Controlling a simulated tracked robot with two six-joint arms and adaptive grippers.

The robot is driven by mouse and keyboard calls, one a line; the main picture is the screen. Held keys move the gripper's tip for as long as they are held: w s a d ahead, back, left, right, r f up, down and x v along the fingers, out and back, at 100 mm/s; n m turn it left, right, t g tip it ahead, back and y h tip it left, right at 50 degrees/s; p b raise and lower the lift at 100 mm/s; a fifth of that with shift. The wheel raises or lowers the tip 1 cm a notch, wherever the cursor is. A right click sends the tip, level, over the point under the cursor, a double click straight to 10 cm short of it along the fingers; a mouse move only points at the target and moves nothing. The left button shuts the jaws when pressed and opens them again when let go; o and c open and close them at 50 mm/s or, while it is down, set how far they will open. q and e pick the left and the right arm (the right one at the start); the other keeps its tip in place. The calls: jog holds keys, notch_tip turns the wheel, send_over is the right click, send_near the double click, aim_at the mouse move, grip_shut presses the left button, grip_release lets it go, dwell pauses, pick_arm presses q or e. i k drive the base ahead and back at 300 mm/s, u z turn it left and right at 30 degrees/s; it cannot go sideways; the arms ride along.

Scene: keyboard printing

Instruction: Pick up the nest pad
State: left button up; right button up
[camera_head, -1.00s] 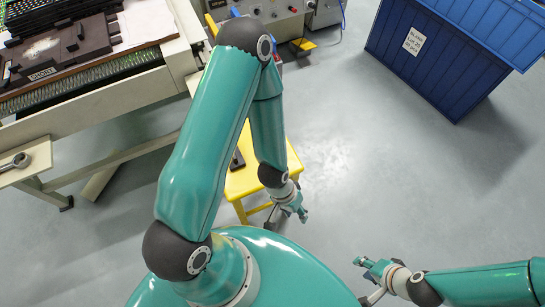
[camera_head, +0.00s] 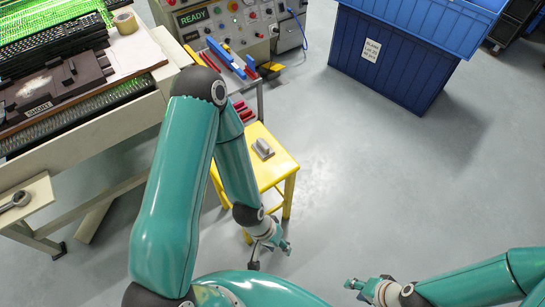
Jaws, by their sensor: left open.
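I cannot tell for certain which thing is the nest pad. A small grey block with a raised top (camera_head: 263,149) lies on the yellow stool (camera_head: 283,167). A dark brown plate (camera_head: 60,88) with a white label lies on the bench at the left. My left gripper (camera_head: 284,247) is open and empty, low beside the stool's front legs, below and apart from the grey block. My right gripper (camera_head: 353,289) is low at the bottom right over the floor, apart from everything; its jaw opening is too small to judge.
A grey control box (camera_head: 228,20) stands at the back, with blue and red bars (camera_head: 229,60) on a stand in front. A blue crate (camera_head: 392,58) stands at the upper right. A wrench (camera_head: 14,201) lies on the left shelf. The floor at right is clear.

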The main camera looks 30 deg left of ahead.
aim_at(264, 151)
jog(key=u, duration=0.15)
jog(key=i, duration=0.9)
jog(key=z, duration=0.05)
